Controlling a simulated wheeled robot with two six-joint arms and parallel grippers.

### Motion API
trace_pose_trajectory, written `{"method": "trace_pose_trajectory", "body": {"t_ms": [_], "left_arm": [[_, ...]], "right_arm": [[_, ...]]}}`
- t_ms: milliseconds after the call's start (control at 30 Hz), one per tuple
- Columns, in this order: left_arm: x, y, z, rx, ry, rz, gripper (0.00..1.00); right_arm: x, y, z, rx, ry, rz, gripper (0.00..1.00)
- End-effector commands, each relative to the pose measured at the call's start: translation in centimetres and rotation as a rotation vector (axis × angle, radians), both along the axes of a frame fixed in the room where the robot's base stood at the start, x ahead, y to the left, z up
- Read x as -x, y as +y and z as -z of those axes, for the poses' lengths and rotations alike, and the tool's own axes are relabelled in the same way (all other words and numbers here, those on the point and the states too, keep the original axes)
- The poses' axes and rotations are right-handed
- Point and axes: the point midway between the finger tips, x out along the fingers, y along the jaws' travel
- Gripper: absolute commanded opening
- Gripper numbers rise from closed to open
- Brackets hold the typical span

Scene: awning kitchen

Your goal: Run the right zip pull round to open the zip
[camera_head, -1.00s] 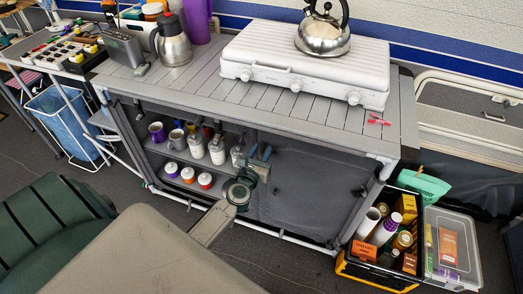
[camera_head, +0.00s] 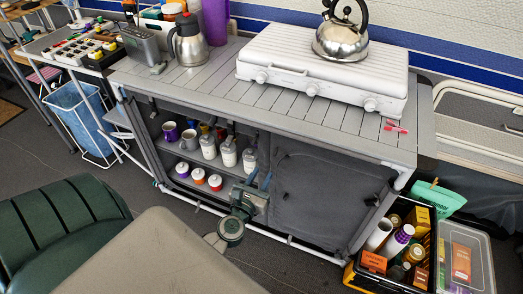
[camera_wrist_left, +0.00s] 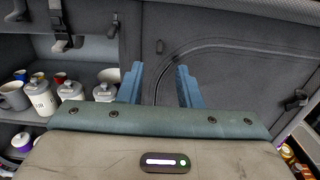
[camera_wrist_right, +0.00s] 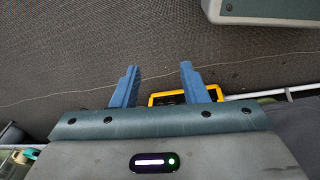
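A grey fabric door panel (camera_head: 315,195) closes the right half of the cabinet front. In the left wrist view a curved zip line (camera_wrist_left: 190,48) bends over the panel's upper left corner and runs down behind my fingers. A small dark spot (camera_wrist_left: 160,46) sits by that corner; I cannot tell whether it is the right zip pull. My left gripper (camera_head: 262,178) is low before the panel's left edge; its blue fingers (camera_wrist_left: 158,67) are apart with nothing between them. My right gripper (camera_wrist_right: 159,67) is open and empty above the floor. It is not visible in the head view.
Open shelves (camera_head: 205,165) with mugs and jars stand left of the panel. A black and yellow crate (camera_head: 395,255) of goods and a clear box (camera_head: 467,255) stand at the right. A stove (camera_head: 320,65) with a kettle (camera_head: 341,35) is on the worktop. A green chair (camera_head: 60,235) is front left.

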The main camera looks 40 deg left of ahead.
Motion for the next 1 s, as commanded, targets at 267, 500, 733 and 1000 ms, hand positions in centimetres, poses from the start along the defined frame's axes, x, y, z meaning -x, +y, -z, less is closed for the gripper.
{"method": "trace_pose_trajectory", "body": {"t_ms": [267, 500, 733, 1000], "left_arm": [[0.1, 0.0, 1.1, 0.002, -0.001, -0.002, 0.32], [0.3, 0.0, 1.6, 0.001, 0.001, 0.000, 0.32], [-0.4, 0.1, 1.3, 0.000, 0.002, 0.001, 0.32], [-4.8, 1.2, 1.1, -0.001, 0.001, 0.000, 0.32]], "right_arm": [[-2.4, 0.4, -4.6, 0.004, -0.049, -0.009, 0.40], [-3.4, 1.0, -11.9, 0.007, -0.096, -0.020, 0.40], [-3.3, 1.2, -13.9, 0.008, -0.102, -0.022, 0.40], [-3.4, 0.9, -11.3, 0.007, -0.083, -0.018, 0.40]]}}
